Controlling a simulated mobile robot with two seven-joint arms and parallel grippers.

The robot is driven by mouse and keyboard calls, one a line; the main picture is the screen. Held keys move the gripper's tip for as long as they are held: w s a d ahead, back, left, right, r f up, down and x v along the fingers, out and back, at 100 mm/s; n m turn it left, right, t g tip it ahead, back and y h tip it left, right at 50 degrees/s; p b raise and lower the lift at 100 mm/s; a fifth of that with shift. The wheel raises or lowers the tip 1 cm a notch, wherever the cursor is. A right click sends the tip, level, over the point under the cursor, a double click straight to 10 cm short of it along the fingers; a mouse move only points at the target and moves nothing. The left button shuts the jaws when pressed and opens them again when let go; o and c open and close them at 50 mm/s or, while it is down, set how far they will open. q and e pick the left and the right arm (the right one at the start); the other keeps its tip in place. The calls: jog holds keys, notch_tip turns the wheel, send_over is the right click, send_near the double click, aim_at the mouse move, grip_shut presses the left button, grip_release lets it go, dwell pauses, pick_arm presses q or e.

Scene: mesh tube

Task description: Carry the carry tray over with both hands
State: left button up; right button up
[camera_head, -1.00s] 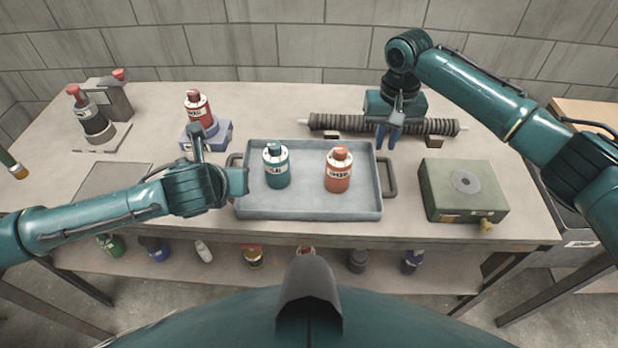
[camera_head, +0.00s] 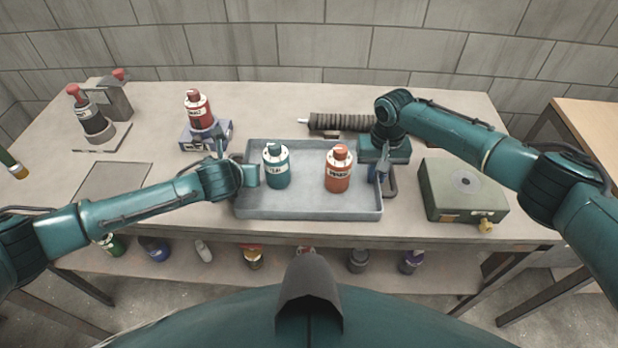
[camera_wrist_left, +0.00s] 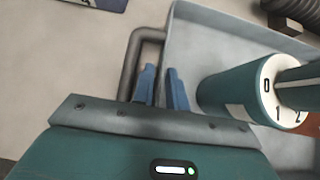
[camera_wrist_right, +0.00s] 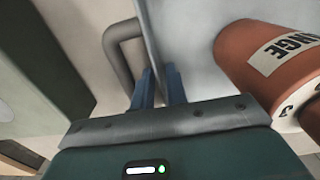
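The grey-blue carry tray (camera_head: 310,208) sits flat on the bench, with a teal bottle (camera_head: 277,170) and an orange bottle (camera_head: 338,172) standing in it. Its right handle (camera_head: 393,182) partly shows; the left handle (camera_wrist_left: 130,62) is clear in the left wrist view. My left gripper (camera_wrist_left: 161,85) is at the tray's left end, its blue fingers apart beside the handle and side wall; the head view hides its fingertips. My right gripper (camera_head: 378,172) is over the tray's right end, fingers apart near the right handle and wall (camera_wrist_right: 160,85). I cannot tell contact.
A green box (camera_head: 463,190) stands right of the tray. A ribbed mesh tube (camera_head: 340,121) lies behind it. A red bottle (camera_head: 200,110) stands on a purple-blue block (camera_head: 203,136) at the back left. A flat grey plate (camera_head: 112,185) lies left, with free bench around it.

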pick_arm(q)
grip_shut()
pick_arm(e)
grip_shut()
pick_arm(q)
jog(key=shift+r, duration=0.15)
pick_arm(e)
jog(key=shift+r, duration=0.15)
